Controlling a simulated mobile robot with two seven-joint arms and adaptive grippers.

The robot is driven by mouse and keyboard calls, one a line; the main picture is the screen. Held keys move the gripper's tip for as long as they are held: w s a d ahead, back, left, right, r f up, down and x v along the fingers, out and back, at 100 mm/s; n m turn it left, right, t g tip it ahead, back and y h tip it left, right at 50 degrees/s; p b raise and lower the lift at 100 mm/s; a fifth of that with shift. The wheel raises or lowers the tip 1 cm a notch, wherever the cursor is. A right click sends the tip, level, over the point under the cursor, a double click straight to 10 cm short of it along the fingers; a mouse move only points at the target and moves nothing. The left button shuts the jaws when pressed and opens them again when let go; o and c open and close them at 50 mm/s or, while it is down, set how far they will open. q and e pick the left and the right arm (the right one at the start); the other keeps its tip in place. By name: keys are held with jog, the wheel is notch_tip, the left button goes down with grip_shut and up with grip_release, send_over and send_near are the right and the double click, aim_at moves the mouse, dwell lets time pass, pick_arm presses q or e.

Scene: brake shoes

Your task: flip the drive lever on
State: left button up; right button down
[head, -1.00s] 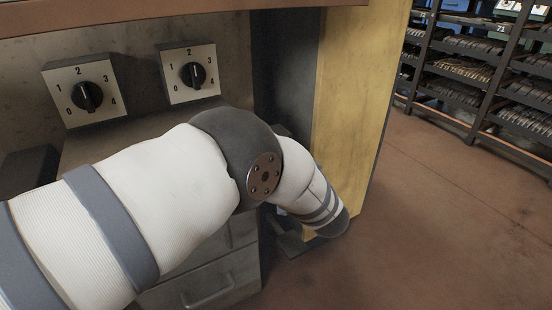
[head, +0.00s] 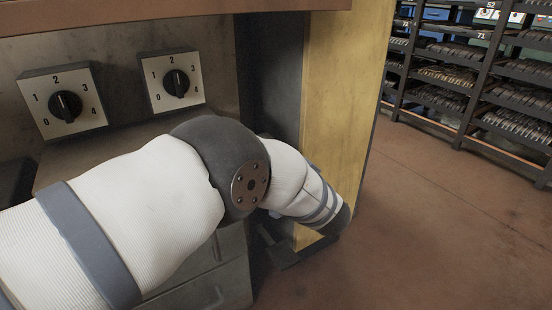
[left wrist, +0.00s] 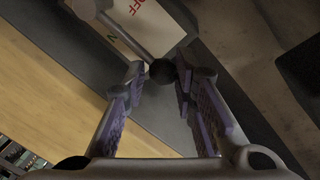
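The drive lever is a metal rod with a black ball knob (left wrist: 162,72) in the left wrist view. Its rod runs up and left to a round pivot, across a white plate (left wrist: 140,22) with red "OFF" lettering and part of a green letter. My left gripper (left wrist: 160,68) is open, with the knob between its two fingertips. A gap shows on the left finger's side; I cannot tell whether the right finger touches the knob. In the head view my left arm hides the lever and the gripper. My right gripper is in neither view.
Two dials, a left one (head: 65,104) and a right one (head: 176,82), sit on the cabinet above my arm. A yellow panel (head: 345,100) stands beside my forearm. Shelves of parts (head: 470,75) stand far right, with open floor (head: 430,230) before them.

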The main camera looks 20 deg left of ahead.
pick_arm(q)
jog(key=o, duration=0.4)
jog(key=shift+s+d+f, duration=0.2)
jog(key=shift+s+f, duration=0.05)
jog(key=shift+f, duration=0.4)
jog(key=shift+w+r, duration=0.1)
jog(key=shift+r, duration=0.1)
jog(key=v, duration=1.2)
